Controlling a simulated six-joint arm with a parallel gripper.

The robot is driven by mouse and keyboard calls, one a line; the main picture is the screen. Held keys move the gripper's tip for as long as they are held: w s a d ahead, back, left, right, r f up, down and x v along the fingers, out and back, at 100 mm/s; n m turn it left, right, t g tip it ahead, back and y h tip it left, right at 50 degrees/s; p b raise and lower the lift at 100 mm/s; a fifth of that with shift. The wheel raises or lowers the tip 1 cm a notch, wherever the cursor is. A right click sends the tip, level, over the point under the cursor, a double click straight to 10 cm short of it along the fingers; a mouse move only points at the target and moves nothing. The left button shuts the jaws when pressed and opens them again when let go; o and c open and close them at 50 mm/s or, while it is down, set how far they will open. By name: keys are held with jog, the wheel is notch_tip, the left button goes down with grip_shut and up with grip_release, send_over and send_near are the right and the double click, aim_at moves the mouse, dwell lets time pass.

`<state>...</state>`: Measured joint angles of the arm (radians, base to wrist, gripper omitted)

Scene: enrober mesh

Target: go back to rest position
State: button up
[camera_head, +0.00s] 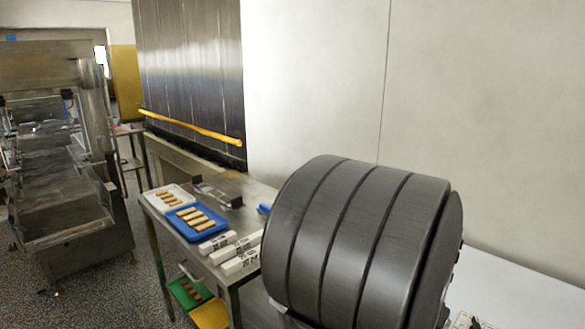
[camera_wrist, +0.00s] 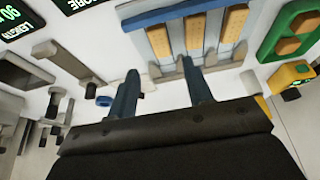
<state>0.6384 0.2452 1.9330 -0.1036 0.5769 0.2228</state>
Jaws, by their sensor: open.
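My gripper (camera_wrist: 162,85) shows in the wrist view with its two blue-grey fingers apart. Nothing shows between them. In the head view a large dark grey part of my own arm fills the lower middle and right. It hides part of the bench, and my gripper does not show there.
In the head view a steel table (camera_head: 255,187) bears a blue tray (camera_head: 186,227) of bars, a white tray (camera_head: 160,203) and white labelled boxes (camera_head: 236,260). A green tray (camera_head: 185,301) sits below. A steel machine (camera_head: 80,236) stands at left. Clear floor (camera_head: 140,290) lies between.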

jog(key=x, duration=0.7)
jog(key=shift+w+d+f, duration=0.15)
jog(key=shift+f, duration=0.15)
jog(key=r, duration=0.4)
jog(key=shift+s+d+r, duration=0.15)
jog(key=shift+s+r, duration=0.15)
jog(key=s+d+r, duration=0.4)
jog(key=s+r, duration=0.2)
jog(key=s, duration=0.5)
jog(key=s+d, duration=0.9)
jog(key=s, duration=0.4)
jog(key=shift+w+d+f, duration=0.1)
jog(key=shift+w+f, duration=0.4)
jog(key=shift+w, duration=0.35)
jog(key=shift+w+f, duration=0.5)
jog(key=shift+w, duration=0.4)
jog(key=shift+w+d+f, duration=0.1)
jog(key=shift+w+f, duration=0.35)
jog(key=shift+w, duration=0.4)
jog(key=shift+o, duration=0.4)
